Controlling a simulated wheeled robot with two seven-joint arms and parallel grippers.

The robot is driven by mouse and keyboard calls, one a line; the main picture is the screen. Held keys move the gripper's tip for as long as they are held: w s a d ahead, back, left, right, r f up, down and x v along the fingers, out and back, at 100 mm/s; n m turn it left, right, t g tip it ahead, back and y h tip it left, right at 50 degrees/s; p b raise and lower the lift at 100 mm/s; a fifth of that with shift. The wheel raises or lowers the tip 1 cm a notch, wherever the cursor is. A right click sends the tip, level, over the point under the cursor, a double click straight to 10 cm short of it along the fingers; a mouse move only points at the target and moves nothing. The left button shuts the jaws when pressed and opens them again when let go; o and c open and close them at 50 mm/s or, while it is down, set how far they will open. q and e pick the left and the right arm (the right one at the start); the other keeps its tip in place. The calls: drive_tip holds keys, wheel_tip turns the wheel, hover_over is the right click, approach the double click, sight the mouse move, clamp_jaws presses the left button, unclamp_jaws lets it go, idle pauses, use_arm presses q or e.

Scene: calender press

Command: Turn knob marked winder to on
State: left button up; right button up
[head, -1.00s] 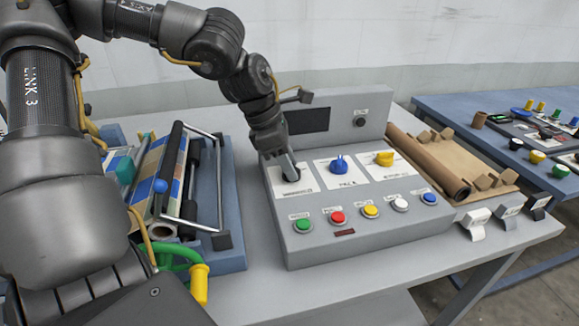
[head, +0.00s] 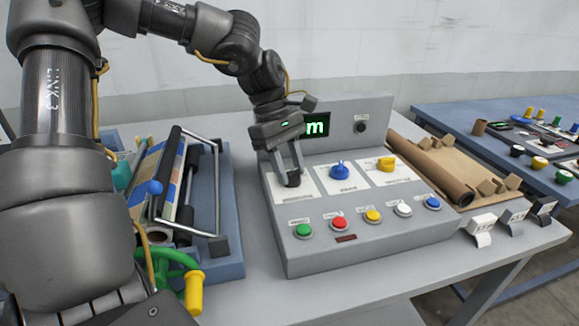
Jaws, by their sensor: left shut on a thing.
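The grey control box (head: 330,253) stands on the table and carries three knobs in a row: a black knob (head: 292,181) at left, a blue knob (head: 340,170) and a yellow knob (head: 387,163). Each sits on a white plate, and the labels are too small to read. My left gripper (head: 289,171) points down and is shut on the black knob, with its fingers on either side. The display (head: 317,125) behind is lit with green characters, partly hidden by my gripper. My right gripper is not in view.
A row of push buttons lines the box's front, with a green one (head: 303,231) at left. A roller unit (head: 212,185) with a green handwheel (head: 172,268) stands left. A brown roll (head: 440,173) lies right. A blue table (head: 455,115) stands beyond.

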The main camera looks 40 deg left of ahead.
use_arm(q)
drive_tip(key=shift+m, duration=0.4)
drive_tip(key=o, duration=1)
drive_tip(key=shift+r, duration=0.1)
drive_tip(key=v, duration=1)
drive_tip(key=shift+a+r+p, duration=0.2)
drive_tip(key=shift+r+p, duration=0.1)
drive_tip(key=shift+p, duration=0.15)
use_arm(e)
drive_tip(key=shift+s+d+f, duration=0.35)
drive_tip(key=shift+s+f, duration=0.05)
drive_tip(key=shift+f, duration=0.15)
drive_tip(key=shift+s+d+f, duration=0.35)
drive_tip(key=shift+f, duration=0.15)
use_arm(q)
drive_tip(key=shift+w, duration=0.1)
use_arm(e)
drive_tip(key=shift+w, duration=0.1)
